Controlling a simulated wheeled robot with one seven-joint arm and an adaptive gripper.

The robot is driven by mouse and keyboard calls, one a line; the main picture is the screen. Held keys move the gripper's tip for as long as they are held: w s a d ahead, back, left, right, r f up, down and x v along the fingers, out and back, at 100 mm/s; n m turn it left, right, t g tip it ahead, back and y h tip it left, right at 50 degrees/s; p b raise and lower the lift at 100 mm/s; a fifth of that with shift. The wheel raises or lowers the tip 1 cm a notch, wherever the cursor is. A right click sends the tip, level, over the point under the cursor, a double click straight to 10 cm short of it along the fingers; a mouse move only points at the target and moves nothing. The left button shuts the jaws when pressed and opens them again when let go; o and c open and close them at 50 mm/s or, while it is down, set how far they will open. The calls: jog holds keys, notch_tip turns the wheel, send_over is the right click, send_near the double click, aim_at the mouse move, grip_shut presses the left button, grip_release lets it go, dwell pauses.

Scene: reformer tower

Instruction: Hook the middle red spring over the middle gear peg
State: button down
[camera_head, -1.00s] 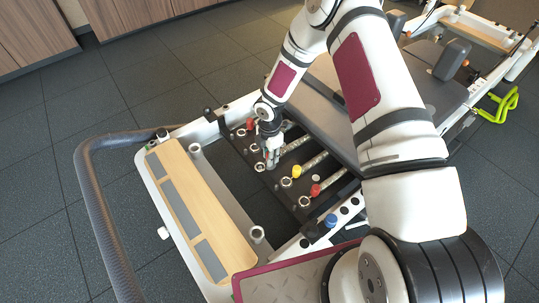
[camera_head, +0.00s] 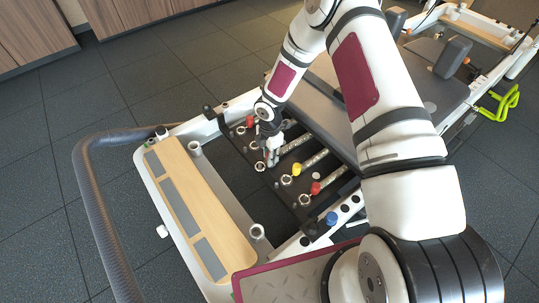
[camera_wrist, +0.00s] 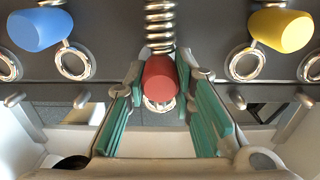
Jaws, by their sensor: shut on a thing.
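The middle red spring shows in the wrist view as a metal coil (camera_wrist: 159,25) with a red end piece (camera_wrist: 159,78). My gripper (camera_wrist: 160,88) has its teal-padded fingers on either side of this red end and is shut on it. The red end lies in front of a metal ring on the dark bar and hides much of that ring. The middle gear peg cannot be made out clearly behind it. In the head view my gripper (camera_head: 272,158) is low over the dark bar, and the held end is mostly hidden.
A blue spring end (camera_wrist: 40,30) and a yellow one (camera_wrist: 282,30) flank the red one, with metal rings below them. The dark bar (camera_wrist: 205,62) crosses behind. In the head view a wooden footboard (camera_head: 190,205) and curved grey rail (camera_head: 92,215) lie left.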

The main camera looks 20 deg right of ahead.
jog(key=shift+f, duration=0.25)
jog(key=c, duration=1)
grip_release()
jog(key=shift+o, duration=0.2)
jog(key=shift+r, duration=0.1)
jog(key=shift+r+p, duration=1.95)
jog(key=shift+r, duration=0.95)
